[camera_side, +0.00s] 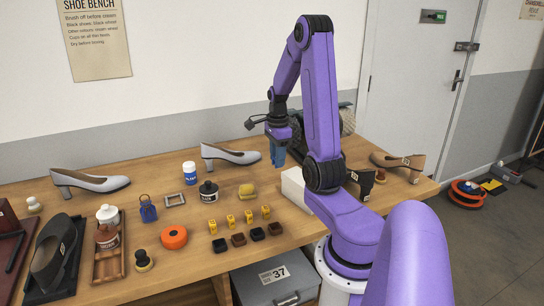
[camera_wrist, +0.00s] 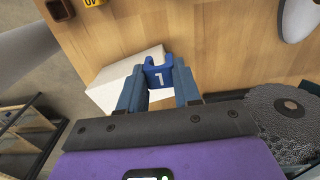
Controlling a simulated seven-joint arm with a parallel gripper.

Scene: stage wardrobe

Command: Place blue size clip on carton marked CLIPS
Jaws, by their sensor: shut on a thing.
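A blue size clip (camera_wrist: 159,72) marked 1 sits between the fingertips of my gripper (camera_wrist: 158,88) in the wrist view. My gripper is shut on it. In the side view my gripper (camera_side: 278,156) points down above the bench, just behind and left of a white carton; the clip itself cannot be made out there. The white carton (camera_side: 295,184) stands on the bench, partly hidden by my arm. In the wrist view the carton (camera_wrist: 118,74) lies just beyond and left of the clip, which overlaps its right part. No marking on the carton is readable.
A grey shoe (camera_side: 228,156) stands behind. Brown shoes (camera_side: 400,163) stand right of my arm.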

